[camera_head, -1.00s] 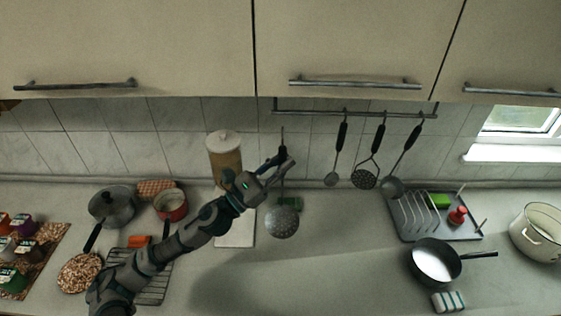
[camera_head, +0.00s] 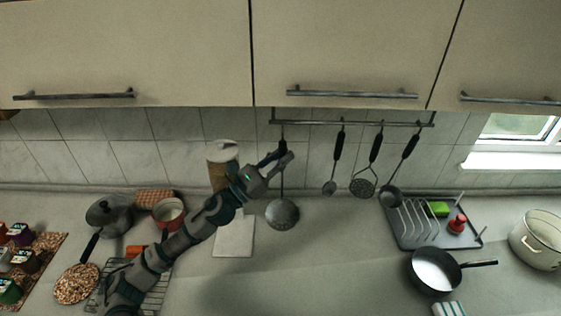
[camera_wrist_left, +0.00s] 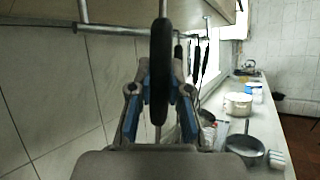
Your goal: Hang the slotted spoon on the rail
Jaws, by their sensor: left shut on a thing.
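The slotted spoon (camera_head: 282,214) hangs upright with its round perforated bowl down, clear above the counter. My left gripper (camera_head: 283,159) is shut on its dark handle, which also shows between the fingers in the left wrist view (camera_wrist_left: 160,70). The rail (camera_head: 352,123) runs along the tiled wall below the cabinets and shows at upper left in the wrist view (camera_wrist_left: 50,25). The top of the spoon's handle is close to the rail's left end. I cannot tell whether it touches or is hooked. My right gripper is not in view.
Several utensils, including a masher (camera_head: 364,187) and a ladle (camera_head: 391,196), hang on the rail to the right. A canister (camera_head: 218,172) stands behind my left arm. A dish rack (camera_head: 408,226) and black pan (camera_head: 435,270) are at right. Cabinets overhang the rail.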

